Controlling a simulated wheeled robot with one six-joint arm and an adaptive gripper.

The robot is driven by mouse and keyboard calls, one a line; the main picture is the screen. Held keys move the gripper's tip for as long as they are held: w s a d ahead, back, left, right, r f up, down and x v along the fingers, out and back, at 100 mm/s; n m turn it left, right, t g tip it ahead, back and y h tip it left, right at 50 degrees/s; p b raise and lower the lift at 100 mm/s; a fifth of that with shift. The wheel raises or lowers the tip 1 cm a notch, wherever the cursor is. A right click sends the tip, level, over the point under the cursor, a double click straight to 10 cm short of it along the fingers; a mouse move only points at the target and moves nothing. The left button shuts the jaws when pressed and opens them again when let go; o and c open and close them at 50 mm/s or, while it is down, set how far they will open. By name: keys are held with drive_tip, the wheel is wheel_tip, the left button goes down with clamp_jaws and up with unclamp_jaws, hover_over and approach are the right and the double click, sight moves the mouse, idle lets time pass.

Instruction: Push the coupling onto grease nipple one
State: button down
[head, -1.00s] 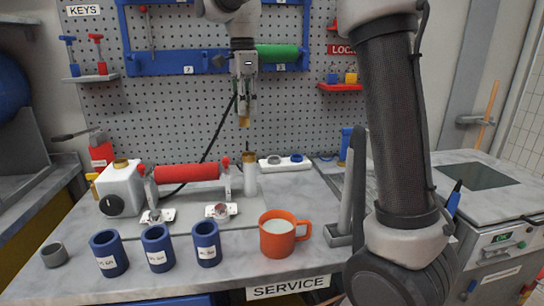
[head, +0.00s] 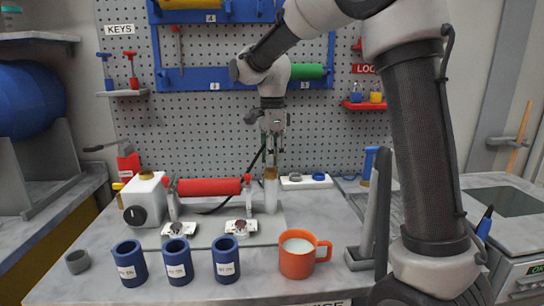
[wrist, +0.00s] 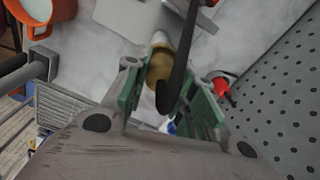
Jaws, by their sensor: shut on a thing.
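My gripper (head: 271,166) points down, shut on the brass coupling (wrist: 158,66), which sits between its green-sided fingers in the wrist view (wrist: 162,88). A black hose (wrist: 178,72) passes in front of the coupling there. In the head view the fingertips are at the top of an upright grey post (head: 271,198), right of the red roller. Whether the coupling touches the post cannot be told. Grease nipple one cannot be picked out for certain; two small white bearing blocks, left (head: 177,230) and right (head: 239,228), stand in front of the roller.
Several blue cups (head: 226,260) and an orange mug (head: 297,255) line the front. A white holder (head: 304,181) lies behind. A pegboard closes off the back.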

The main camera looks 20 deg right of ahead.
drive_tip(key=shift+f, duration=0.15)
drive_tip(key=c, duration=1.2)
unclamp_jaws()
drive_tip(key=shift+o, duration=0.2)
wheel_tip(320, 180, up, 12)
drive_tip(key=shift+r, duration=0.2)
